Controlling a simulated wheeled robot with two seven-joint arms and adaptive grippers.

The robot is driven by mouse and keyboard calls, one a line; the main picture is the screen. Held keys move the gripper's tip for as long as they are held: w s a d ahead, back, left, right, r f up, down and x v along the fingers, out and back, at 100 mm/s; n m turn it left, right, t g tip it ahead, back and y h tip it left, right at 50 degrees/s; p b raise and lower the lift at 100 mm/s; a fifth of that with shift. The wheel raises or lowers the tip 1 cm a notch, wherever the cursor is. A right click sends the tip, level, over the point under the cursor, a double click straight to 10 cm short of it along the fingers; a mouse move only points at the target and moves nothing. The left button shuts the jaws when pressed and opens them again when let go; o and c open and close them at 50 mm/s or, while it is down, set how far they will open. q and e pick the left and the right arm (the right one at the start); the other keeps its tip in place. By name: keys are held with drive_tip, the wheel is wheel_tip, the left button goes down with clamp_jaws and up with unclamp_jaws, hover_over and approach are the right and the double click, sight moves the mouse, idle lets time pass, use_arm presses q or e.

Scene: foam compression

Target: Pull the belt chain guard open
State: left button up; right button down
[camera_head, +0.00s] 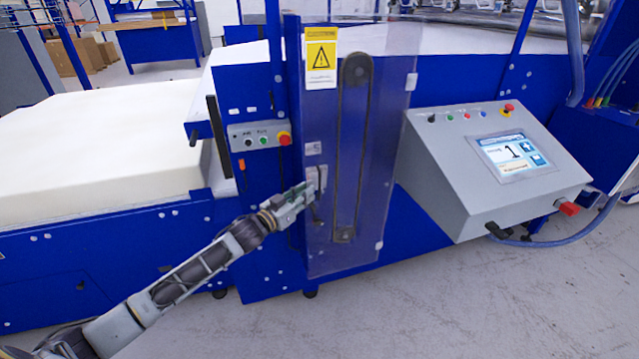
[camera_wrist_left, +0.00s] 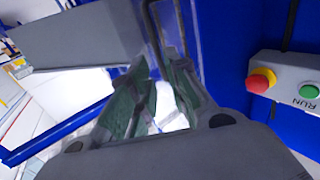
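The belt chain guard (camera_head: 377,130) is a tall clear panel with a yellow warning label, in front of the blue machine. Through it I see the belt chain (camera_head: 338,150), a long dark loop, whose end also shows in the left wrist view (camera_wrist_left: 155,20). A small grey handle (camera_head: 321,181) is on the guard's left part. My left gripper (camera_head: 311,188) is at this handle. In the left wrist view its two fingers (camera_wrist_left: 161,78) stand apart with a visible gap. I cannot tell whether they touch the handle. My right gripper is not in view.
A button box (camera_head: 260,136) with a red knob sits left of the guard, close beside my left gripper in the left wrist view (camera_wrist_left: 290,85). A grey console (camera_head: 490,165) stands right of the guard. A white foam block (camera_head: 100,150) lies at left. Front floor is clear.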

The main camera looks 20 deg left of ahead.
use_arm(q)
hover_over(320, 198)
drive_tip(key=shift+w+a+p, duration=0.1)
drive_tip(key=shift+w+p, duration=0.15)
drive_tip(key=shift+p, duration=0.2)
idle(0.5)
drive_tip(key=shift+c, duration=0.3)
clamp_jaws()
